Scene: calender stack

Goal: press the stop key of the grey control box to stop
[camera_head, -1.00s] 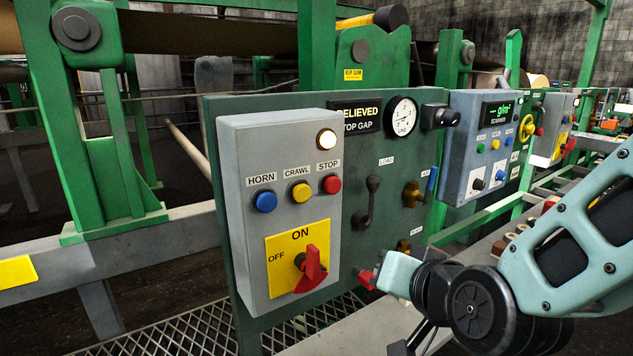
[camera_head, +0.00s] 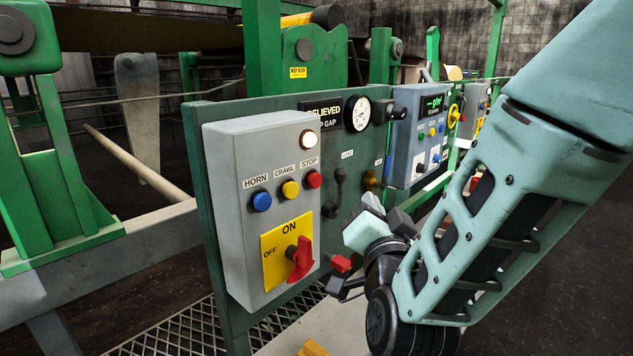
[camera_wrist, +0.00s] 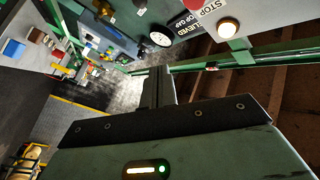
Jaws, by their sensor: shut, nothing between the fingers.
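The grey control box (camera_head: 226,185) stands on a dark green panel left of centre in the head view. Its red stop key (camera_head: 314,179) is at the right of the button row, under the STOP label. In the wrist view the red key (camera_wrist: 194,4) is at the top edge, partly cut off, beside the lit lamp (camera_wrist: 228,27). My gripper (camera_head: 374,206) is right of the box, a little lower than the key and apart from it. It is shut and empty; its dark fingers (camera_wrist: 158,84) also show in the wrist view.
The box also has a blue HORN key (camera_head: 261,200), a yellow CRAWL key (camera_head: 290,189) and a red rotary switch (camera_head: 302,258). A black lever (camera_head: 339,190) and a gauge (camera_head: 358,114) sit on the panel right of it. A second box (camera_head: 413,140) stands farther back.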

